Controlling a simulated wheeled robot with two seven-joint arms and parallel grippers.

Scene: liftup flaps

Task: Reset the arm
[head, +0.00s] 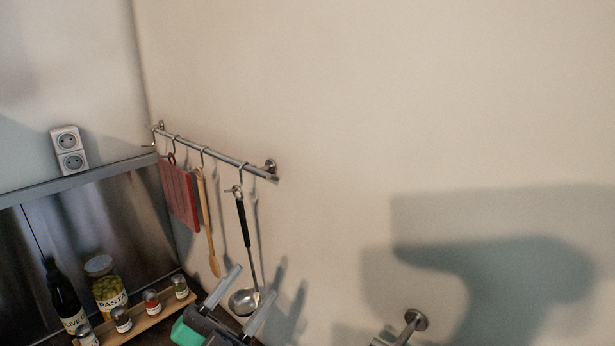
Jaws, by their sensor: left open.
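My left gripper (254,282) shows at the bottom edge, left of centre. The rest of the left arm is mostly cut off below the frame. My right gripper does not show.
A wall rail (215,152) holds a red board (179,195), a wooden spoon (209,235) and the ladle. A spice rack (150,320), pasta jar (107,290) and dark bottle (64,297) stand lower left. A metal wall mount (416,320) shows at bottom right. The upper wall is bare.

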